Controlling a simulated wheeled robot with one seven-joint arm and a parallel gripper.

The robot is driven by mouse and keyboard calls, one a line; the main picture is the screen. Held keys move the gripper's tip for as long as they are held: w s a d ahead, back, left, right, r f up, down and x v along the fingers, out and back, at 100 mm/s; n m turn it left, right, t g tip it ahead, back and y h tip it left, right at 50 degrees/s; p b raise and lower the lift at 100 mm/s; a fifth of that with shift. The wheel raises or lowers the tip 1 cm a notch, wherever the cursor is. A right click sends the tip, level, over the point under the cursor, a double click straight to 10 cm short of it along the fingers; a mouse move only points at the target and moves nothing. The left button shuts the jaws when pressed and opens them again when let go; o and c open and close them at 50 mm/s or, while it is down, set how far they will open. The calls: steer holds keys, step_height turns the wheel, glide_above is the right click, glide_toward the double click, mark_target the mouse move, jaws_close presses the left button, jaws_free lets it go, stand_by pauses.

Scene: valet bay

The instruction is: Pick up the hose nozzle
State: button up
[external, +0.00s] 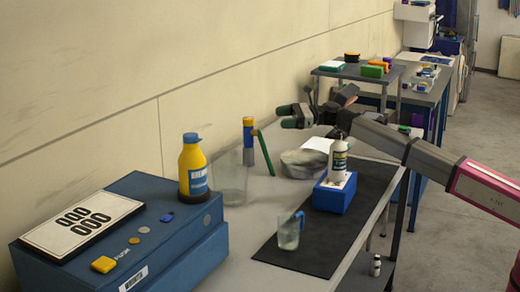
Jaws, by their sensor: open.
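What looks like the hose nozzle (248,143) stands upright on the grey bench near the wall, with a yellow top, a blue body and a green lever slanting down to the right. My gripper (287,116) is open and empty. It reaches in from the right, above the bench. In the picture it is to the right of the nozzle's top and apart from it. Its exact depth relative to the nozzle cannot be told.
Right of the nozzle lies a grey cloth-like bundle (302,163). A clear container (230,180) stands left of it. A blue box (335,193) with a white bottle (338,158) and a clear mug (288,232) are on the black mat (325,245). A yellow bottle (193,170) stands at left.

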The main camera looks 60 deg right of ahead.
mark_target(249, 118)
steer(key=shift+w+a+f+m+t, duration=0.15)
steer(key=shift+w+a+m, duration=0.4)
steer(key=shift+w+a, duration=0.85)
steer(key=shift+w+a+f+m+t, duration=0.2)
steer(key=shift+w+a+m, duration=0.45)
steer(key=shift+w, duration=1.6)
steer(key=shift+w+a+f+m+g, duration=0.1)
steer(key=shift+w+a+f+m, duration=0.3)
steer(key=shift+w+a, duration=1)
steer(key=shift+w+d+r, duration=0.15)
steer(key=shift+w+d, duration=0.2)
steer(key=shift+d, duration=0.05)
jaws_close()
steer(key=shift+r, duration=0.1)
